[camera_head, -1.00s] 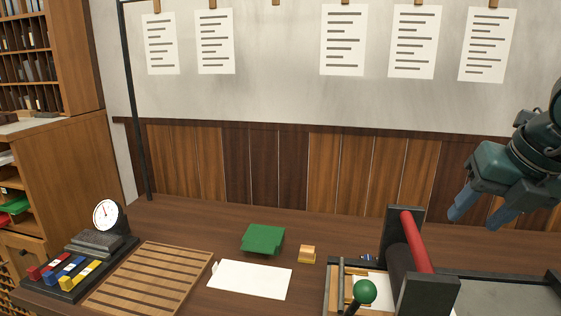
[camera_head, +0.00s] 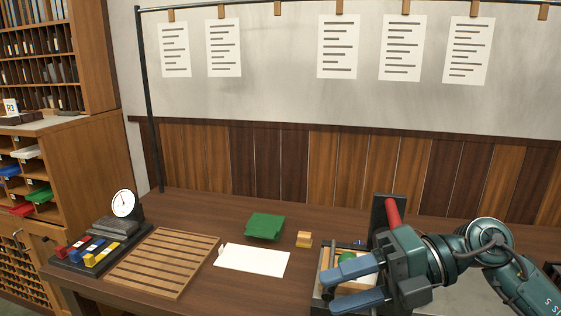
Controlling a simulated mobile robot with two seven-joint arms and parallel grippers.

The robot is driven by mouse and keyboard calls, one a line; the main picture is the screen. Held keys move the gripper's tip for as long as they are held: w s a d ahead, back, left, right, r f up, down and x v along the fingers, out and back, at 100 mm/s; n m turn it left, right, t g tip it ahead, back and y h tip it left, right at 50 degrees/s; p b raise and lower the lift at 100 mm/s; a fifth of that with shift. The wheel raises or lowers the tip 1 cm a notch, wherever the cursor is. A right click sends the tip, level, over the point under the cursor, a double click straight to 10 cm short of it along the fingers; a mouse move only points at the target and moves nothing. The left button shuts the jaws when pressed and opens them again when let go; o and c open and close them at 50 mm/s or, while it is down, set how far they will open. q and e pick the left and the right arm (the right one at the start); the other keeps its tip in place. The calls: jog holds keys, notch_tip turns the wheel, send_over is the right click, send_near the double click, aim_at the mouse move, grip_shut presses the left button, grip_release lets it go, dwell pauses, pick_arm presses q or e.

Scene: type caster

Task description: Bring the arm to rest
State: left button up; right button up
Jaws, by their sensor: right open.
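My right arm comes in from the right, and its right gripper (camera_head: 358,281) is low over the right part of the table. Its two blue fingers point left and are spread apart, with nothing seen between them but the press behind. The gripper and wrist cover much of the press (camera_head: 388,209), whose red roller and green knob (camera_head: 347,258) partly show. Whether the fingers touch the press I cannot tell. My left gripper is not in view.
A white sheet (camera_head: 251,261), a green block (camera_head: 264,226) and a small wooden block (camera_head: 304,239) lie mid-table. A slatted wooden rack (camera_head: 162,262) and a dial scale (camera_head: 123,204) stand left. Printed sheets hang from a rail (camera_head: 337,47) behind. Shelves (camera_head: 60,160) stand far left.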

jog(key=w+d+f+m+t+h+p, duration=0.1)
jog(key=w+d+f+m+t+h, duration=0.15)
jog(key=f+m+t, duration=0.85)
jog(key=w+d+f+m+t+h, duration=0.1)
jog(key=f+m+t+h, duration=0.25)
jog(key=m+t, duration=0.9)
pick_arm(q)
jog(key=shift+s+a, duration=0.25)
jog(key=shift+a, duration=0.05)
pick_arm(e)
jog(key=s+d+f+m+g+h, duration=0.1)
jog(key=s+f+m+g+h, duration=0.1)
jog(key=s+f+m+g, duration=0.3)
jog(key=s+d+f+m+g+h, duration=0.1)
jog(key=s+f+m+g+h, duration=0.2)
jog(key=f, duration=1.1)
jog(key=s+m+g, duration=0.3)
jog(key=s+g, duration=0.1)
jog(key=shift+s+f, duration=0.15)
jog(key=shift+s, duration=0.1)
